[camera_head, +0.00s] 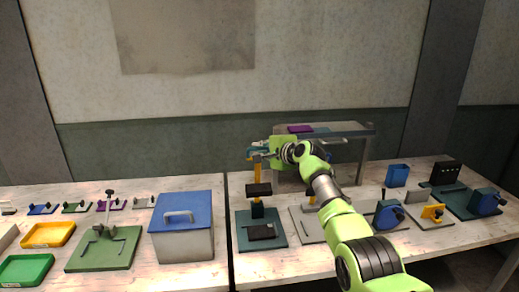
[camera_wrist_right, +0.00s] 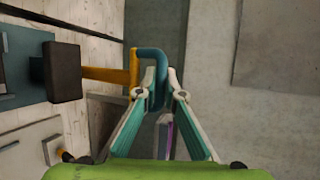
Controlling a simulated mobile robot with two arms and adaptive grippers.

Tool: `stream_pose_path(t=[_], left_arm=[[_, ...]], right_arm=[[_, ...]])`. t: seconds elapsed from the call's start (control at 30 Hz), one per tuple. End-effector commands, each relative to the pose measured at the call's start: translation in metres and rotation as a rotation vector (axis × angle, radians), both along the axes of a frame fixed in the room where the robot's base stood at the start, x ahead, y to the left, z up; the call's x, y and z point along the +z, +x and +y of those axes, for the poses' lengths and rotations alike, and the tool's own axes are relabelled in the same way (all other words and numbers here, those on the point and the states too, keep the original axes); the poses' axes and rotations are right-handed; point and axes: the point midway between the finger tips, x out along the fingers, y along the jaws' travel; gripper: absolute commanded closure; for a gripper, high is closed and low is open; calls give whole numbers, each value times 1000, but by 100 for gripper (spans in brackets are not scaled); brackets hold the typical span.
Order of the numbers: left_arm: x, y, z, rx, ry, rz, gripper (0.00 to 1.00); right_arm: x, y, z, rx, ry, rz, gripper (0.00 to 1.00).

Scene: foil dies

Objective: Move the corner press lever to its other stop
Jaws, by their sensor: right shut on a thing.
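The corner press stands on a teal base (camera_head: 275,239) near the front left corner of the right table. Its yellow lever (camera_head: 257,173) stands up above a dark block (camera_head: 258,190) and ends in a blue handle at the top. In the wrist view the yellow lever (camera_wrist_right: 105,75) runs from the dark block (camera_wrist_right: 64,72) to the blue handle (camera_wrist_right: 150,55). My right gripper (camera_wrist_right: 160,84) is shut on the blue handle, with a finger on each side. In the head view my right gripper (camera_head: 259,152) partly covers the handle. My left gripper is not in view.
A grey-based device (camera_head: 310,228) stands just right of the press, partly behind my right arm. A raised shelf (camera_head: 345,131) stands behind. A grey box with a blue lid (camera_head: 183,205) is on the left table, across a narrow gap. Several other devices stand further right.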

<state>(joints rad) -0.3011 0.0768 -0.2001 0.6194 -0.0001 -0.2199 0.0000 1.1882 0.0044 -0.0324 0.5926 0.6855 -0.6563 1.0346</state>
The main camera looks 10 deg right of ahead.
Motion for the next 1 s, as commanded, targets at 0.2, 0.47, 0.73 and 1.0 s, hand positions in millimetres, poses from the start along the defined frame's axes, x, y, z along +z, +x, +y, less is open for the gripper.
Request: stream_pose_path(t=[0.2, 0.47, 0.73, 1.0], left_arm=[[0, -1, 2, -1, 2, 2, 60], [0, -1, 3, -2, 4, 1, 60], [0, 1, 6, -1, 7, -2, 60], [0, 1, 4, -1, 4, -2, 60]], right_arm=[[3, 1, -1, -3, -4, -7, 100], [2, 1, -1, -2, -3, -6, 74], [1, 0, -1, -2, -1, -2, 74], [6, -11, -7, -1, -1, -7, 74]])
